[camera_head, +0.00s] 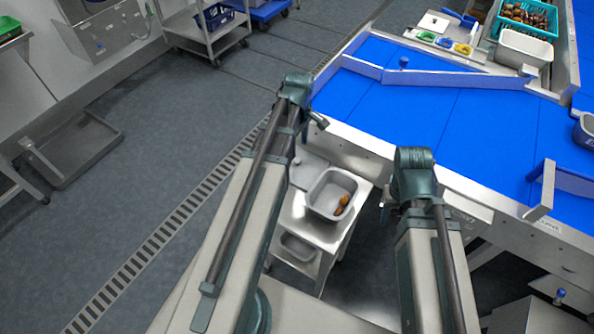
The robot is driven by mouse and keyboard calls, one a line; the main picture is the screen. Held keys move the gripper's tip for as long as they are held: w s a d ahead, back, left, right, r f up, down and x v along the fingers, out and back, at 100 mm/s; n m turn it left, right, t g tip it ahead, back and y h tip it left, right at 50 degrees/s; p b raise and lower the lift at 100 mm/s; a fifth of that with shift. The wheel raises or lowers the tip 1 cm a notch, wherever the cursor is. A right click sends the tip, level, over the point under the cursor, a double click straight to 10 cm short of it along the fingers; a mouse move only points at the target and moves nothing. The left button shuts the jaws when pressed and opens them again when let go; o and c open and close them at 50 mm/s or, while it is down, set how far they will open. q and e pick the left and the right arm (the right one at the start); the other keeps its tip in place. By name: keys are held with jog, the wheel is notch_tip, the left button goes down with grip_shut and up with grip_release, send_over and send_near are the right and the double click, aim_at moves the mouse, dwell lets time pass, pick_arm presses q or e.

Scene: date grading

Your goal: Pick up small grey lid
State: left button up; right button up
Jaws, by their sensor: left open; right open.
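A flat grey piece (307,172) lies on the small metal cart, left of a grey tub (331,195). It may be the small grey lid, but my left arm partly covers it and I cannot tell for sure. The tub is open at the top and holds a few brown dates (342,204). My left arm reaches up over the cart's left side, and my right arm stands to the right of the cart. Neither gripper's fingertips can be made out; the arm links hide them.
The metal cart (326,235) stands against a blue conveyor belt (420,115) with raised metal edges. A lower shelf holds another grey tub (298,247). A teal crate of dates (524,20) and a white bin (525,47) stand at the back right.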

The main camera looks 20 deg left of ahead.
aim_at(297, 160)
pick_arm(q)
jog(key=shift+f, duration=0.7)
pick_arm(e)
jog(key=shift+f, duration=0.7)
pick_arm(q)
jog(key=shift+b, duration=0.3)
jog(key=f+b, duration=0.5)
jog(key=shift+a+f, duration=0.15)
jog(key=shift+a, duration=0.15)
pick_arm(e)
notch_tip(297, 160, down, 5)
jog(key=shift+f, duration=0.15)
pick_arm(q)
grip_shut()
